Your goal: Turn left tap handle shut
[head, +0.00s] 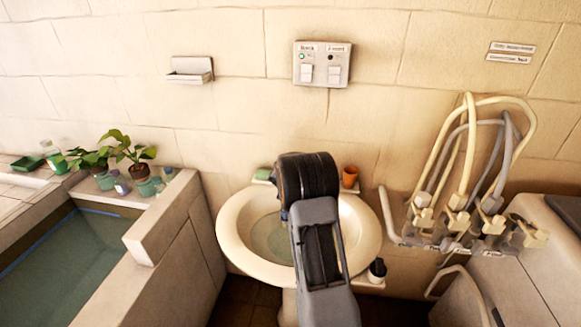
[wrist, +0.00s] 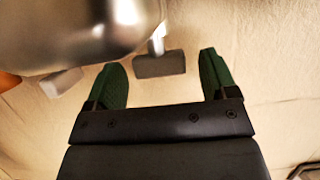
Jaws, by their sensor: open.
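In the wrist view my gripper (wrist: 161,62) is open, with one green finger on each side. A grey tap handle (wrist: 160,66), a flat block on a short stem, shows between the fingertips with space on both sides. I cannot tell whether it is at their depth. In the head view my arm hides the tap, both handles and my gripper over the white washbasin (head: 232,247).
An orange cup (head: 349,177) and green soap (head: 263,173) flank my arm at the basin's back. A dark small bottle (head: 377,269) stands at its right front. Hoses (head: 468,150) hang at right; a water-filled tub (head: 70,255) is at left.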

